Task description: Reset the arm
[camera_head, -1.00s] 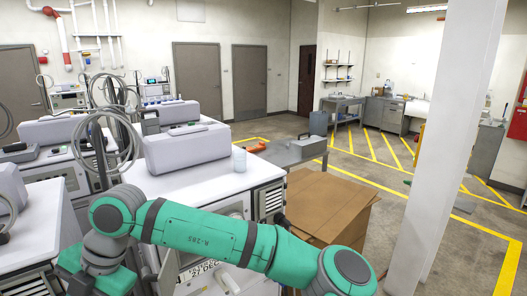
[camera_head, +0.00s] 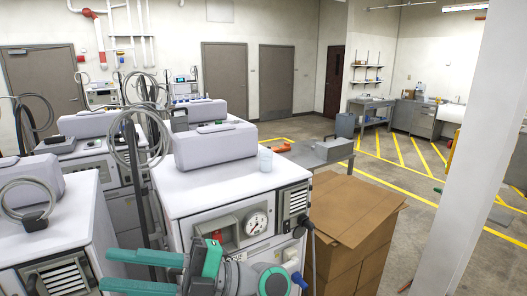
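My green-and-grey arm is folded low in the head view, in front of the white dialysis machine (camera_head: 178,195). My gripper (camera_head: 106,270) points left at the bottom of the picture. Its two long green fingers lie apart, one above the other, with nothing visible between them. The gripper is open and empty. The rest of my arm runs out of the picture at the bottom, so its full pose is hidden.
A cardboard box (camera_head: 350,215) stands right of the machine, and a white pillar (camera_head: 462,170) further right. A translucent cup (camera_head: 265,160) sits on the machine top. More machines (camera_head: 62,222) stand at left. Yellow-marked floor (camera_head: 400,180) is open behind.

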